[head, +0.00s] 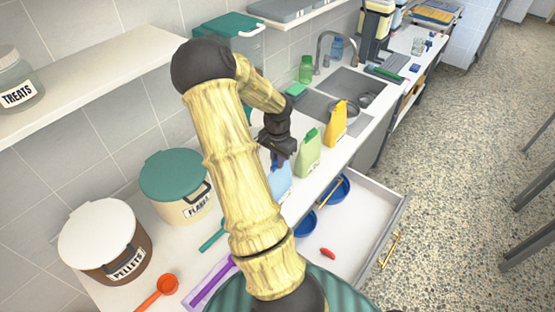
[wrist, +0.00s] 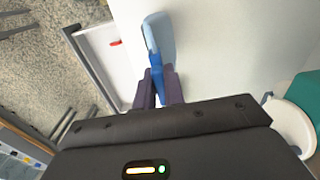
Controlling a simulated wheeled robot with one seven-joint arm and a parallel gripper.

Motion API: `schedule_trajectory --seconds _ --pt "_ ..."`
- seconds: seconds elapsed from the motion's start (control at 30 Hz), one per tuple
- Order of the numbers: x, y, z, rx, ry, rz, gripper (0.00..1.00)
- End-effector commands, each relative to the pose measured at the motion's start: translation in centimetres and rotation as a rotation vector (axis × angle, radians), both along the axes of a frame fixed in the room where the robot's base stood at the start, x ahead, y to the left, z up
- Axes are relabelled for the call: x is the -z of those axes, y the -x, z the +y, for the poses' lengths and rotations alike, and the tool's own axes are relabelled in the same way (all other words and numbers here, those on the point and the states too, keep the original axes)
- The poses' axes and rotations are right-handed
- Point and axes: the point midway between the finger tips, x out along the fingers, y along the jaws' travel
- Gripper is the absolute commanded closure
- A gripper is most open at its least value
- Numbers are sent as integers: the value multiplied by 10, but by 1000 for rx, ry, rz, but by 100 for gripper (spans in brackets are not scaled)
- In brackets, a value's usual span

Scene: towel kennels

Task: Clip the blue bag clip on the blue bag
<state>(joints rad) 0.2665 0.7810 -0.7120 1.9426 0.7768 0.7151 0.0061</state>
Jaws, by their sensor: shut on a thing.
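The light blue bag (head: 279,185) stands on the counter, partly hidden behind my arm in the head view. It also shows in the wrist view (wrist: 161,28), just beyond my fingertips. The blue bag clip (wrist: 156,62) is a darker blue strip between my purple fingers. My gripper (wrist: 158,76) is shut on it. In the head view my gripper (head: 281,157) is at the top of the blue bag. The clip's far end overlaps the bag's top edge in the wrist view. I cannot tell whether the clip's jaws are around the bag top or only beside it.
A green bag (head: 309,154) and a yellow bag (head: 336,122) stand beyond the blue bag. An open drawer (head: 362,228) holds blue bowls and a red item (head: 327,253). Flakes (head: 180,190) and pellets (head: 122,247) canisters stand at left. A shelf (head: 88,78) overhangs the counter.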

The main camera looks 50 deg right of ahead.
Motion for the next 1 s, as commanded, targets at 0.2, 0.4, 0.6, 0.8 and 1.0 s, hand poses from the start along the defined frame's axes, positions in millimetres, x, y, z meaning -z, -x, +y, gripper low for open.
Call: schedule_trajectory --seconds 0.2,0.4,0.6,0.8,1.0 --pt "0 0 0 0 0 0 100" --pt "0 0 0 0 0 0 100" --pt "3 0 0 0 0 0 100" --pt "5 0 0 -1 -1 0 100" --pt "7 0 0 -1 -1 0 100"
